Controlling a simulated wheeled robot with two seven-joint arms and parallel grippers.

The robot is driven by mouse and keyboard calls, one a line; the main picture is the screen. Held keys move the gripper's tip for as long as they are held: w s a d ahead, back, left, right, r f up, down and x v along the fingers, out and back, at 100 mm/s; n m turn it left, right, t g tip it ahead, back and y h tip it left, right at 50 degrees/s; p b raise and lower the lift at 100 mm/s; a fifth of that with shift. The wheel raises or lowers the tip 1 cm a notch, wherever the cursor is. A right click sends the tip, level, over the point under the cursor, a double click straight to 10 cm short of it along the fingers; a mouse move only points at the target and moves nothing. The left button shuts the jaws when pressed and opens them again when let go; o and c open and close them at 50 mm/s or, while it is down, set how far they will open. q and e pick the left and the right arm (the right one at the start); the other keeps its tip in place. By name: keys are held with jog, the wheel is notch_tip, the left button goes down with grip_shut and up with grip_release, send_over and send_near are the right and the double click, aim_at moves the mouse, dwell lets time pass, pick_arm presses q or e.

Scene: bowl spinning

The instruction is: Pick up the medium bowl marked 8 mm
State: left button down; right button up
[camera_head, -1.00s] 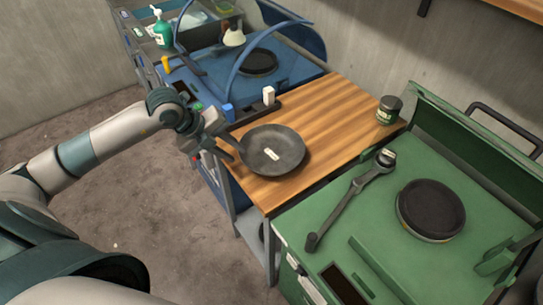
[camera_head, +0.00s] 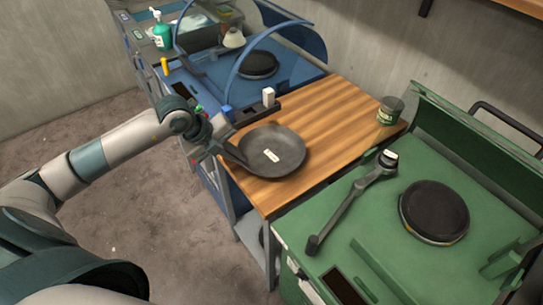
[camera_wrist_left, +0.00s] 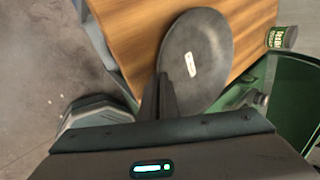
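The medium bowl (camera_head: 285,142) is dark grey, wide and shallow, with a small white label inside; the label's text is too small to read. It is over the wooden tabletop, near its left edge. It also shows in the left wrist view (camera_wrist_left: 210,65). My left gripper (camera_head: 236,156) reaches in from the left, with its dark fingers at the bowl's left rim. In the left wrist view its fingers (camera_wrist_left: 163,92) are close together on the near rim, and appear shut on it. Whether the bowl touches the table is hard to tell. My right gripper is not in view.
A green tin (camera_head: 390,110) stands at the tabletop's right corner. A green workstation (camera_head: 310,210) with a black round plate (camera_head: 433,210) and a long dark tool (camera_head: 345,210) is at right. A blue workstation (camera_head: 292,70) with curved arches stands behind. The right part of the wooden tabletop (camera_head: 340,110) is clear.

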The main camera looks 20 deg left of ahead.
pick_arm(q)
jog(key=shift+r, duration=0.1)
jog(key=shift+r+p, duration=0.4)
jog(key=shift+r, duration=0.1)
jog(key=s+d+r+p, duration=0.3)
jog(key=d+r+p, duration=0.6)
jog(key=d+r, duration=0.1)
jog(key=shift+s+d, duration=0.4)
jog(key=shift+d, duration=0.15)
jog(key=shift+w, duration=0.1)
